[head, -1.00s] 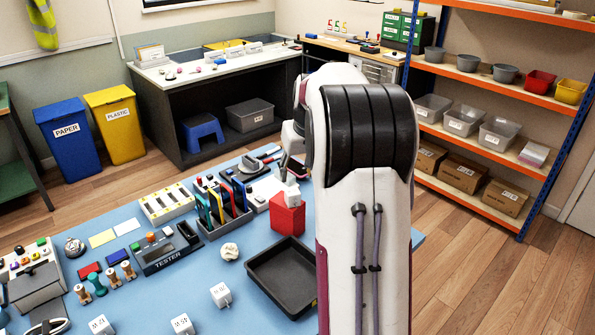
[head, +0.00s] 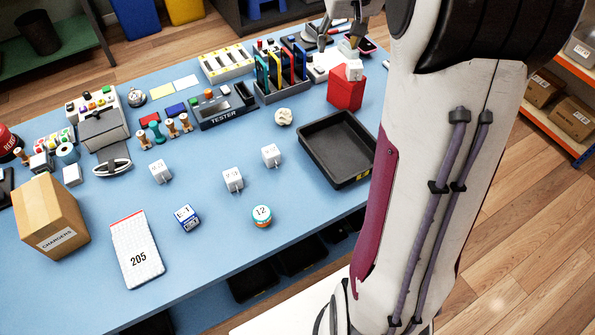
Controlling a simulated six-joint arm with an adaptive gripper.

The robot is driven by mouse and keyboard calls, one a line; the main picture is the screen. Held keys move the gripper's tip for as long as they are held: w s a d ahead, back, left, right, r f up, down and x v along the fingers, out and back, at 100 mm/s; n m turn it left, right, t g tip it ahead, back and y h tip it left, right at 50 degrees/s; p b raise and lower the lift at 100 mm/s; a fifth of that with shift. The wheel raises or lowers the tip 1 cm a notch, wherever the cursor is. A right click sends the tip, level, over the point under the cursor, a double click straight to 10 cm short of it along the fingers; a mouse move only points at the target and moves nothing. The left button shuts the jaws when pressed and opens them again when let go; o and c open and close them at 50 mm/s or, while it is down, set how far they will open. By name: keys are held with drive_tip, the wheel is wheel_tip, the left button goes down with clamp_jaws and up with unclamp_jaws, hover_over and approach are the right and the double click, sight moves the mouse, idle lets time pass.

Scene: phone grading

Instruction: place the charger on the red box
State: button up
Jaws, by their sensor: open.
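A white charger (head: 354,70), a small cube, sits on top of the red box (head: 346,93) at the back right of the blue table. My gripper (head: 338,45) is open, just above and behind the red box, apart from the charger; its fingers are small and partly hidden in this view. Three more white cube chargers with prongs lie on the table: a left one (head: 161,172), a middle one (head: 233,180) and a right one (head: 271,155).
A black tray (head: 312,168) lies in front of the red box. A rack of coloured phones (head: 282,90) and the tester (head: 221,112) stand to its left. A cardboard chargers box (head: 50,215), a white 205 pad (head: 136,248) and a round 12 item (head: 262,216) lie nearer.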

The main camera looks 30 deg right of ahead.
drive_tip(key=s+a+r+n, duration=0.1)
drive_tip(key=s+a+r, duration=0.1)
drive_tip(key=s+a, duration=0.5)
drive_tip(key=s+a+r+n, duration=0.15)
drive_tip(key=s+a, duration=0.35)
drive_tip(key=a, duration=0.5)
drive_tip(key=s+a+f, duration=0.2)
drive_tip(key=s+a, duration=0.2)
drive_tip(key=s, duration=0.3)
drive_tip(key=s+a+f+n+t+y, duration=0.1)
drive_tip(key=s+a+f, duration=0.1)
drive_tip(key=s+a, duration=0.2)
drive_tip(key=s, duration=0.3)
drive_tip(key=shift+s+a, duration=0.25)
drive_tip(key=shift+s, duration=0.05)
